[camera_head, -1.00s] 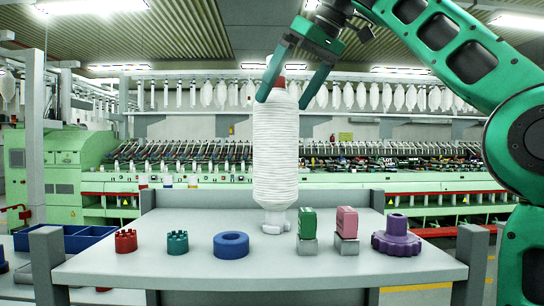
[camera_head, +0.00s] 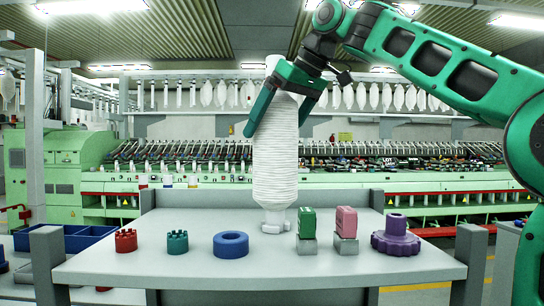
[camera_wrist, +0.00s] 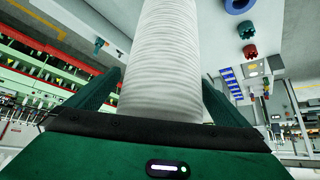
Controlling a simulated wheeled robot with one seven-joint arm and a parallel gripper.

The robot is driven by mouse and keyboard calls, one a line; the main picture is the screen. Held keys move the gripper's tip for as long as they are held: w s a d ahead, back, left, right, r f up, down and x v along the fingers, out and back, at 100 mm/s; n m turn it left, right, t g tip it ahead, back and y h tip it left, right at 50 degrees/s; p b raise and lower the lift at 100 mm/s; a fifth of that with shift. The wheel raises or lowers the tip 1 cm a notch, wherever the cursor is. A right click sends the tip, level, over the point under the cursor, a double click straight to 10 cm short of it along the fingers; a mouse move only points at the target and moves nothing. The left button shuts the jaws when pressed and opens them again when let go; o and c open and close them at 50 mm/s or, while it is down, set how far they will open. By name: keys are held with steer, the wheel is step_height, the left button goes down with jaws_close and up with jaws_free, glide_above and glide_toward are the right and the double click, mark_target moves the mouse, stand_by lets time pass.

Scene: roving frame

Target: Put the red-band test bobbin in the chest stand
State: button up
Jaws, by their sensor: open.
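A tall white wound bobbin (camera_head: 276,165) stands upright over the table, its lower end at a small white foot (camera_head: 275,227) on the tabletop. My gripper (camera_head: 277,128) is open around its upper part, one finger on each side. In the wrist view the bobbin (camera_wrist: 164,60) runs between the two spread fingers (camera_wrist: 161,95). I cannot tell whether either finger touches it. My gripper covers part of the bobbin's top, and no red band shows now. I cannot tell whether the white foot belongs to the chest stand.
On the grey table (camera_head: 180,270) are a red crown-shaped piece (camera_head: 126,241), a teal one (camera_head: 177,242), a blue ring (camera_head: 231,244), a green block (camera_head: 307,223), a pink block (camera_head: 346,222) and a purple knob (camera_head: 396,237). Blue trays (camera_head: 90,238) lie at left. The table's front strip is clear.

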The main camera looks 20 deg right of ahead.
steer(key=c, duration=2.1)
steer(key=shift+r, duration=0.1)
